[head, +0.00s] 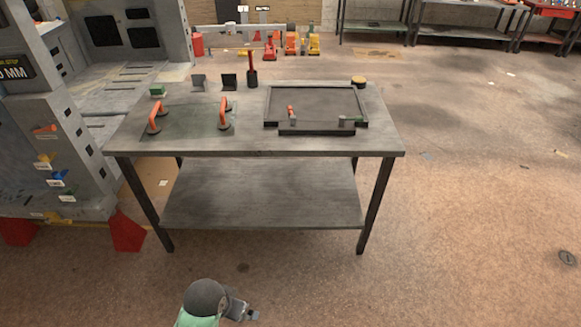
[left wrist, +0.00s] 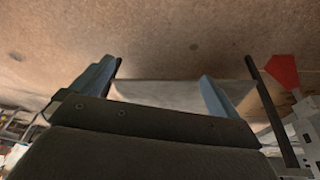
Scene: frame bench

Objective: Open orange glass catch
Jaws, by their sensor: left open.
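The dark frame (head: 270,106) lies flat on the right half of the bench. Whether the orange catch is open or shut is too small to tell. My left gripper (head: 246,311) is low at the bottom of the head view, well in front of the bench and far from the catch. In the left wrist view its fingers (left wrist: 158,75) are apart with nothing between them. My right gripper is not in view.
The bench (head: 385,143) has a lower shelf (head: 262,195). A dark pane (head: 185,120) with orange handles (head: 155,116) lies on its left half. A red-handled tool (head: 251,68) stands behind. A grey machine (head: 80,160) is at left. The floor in front is clear.

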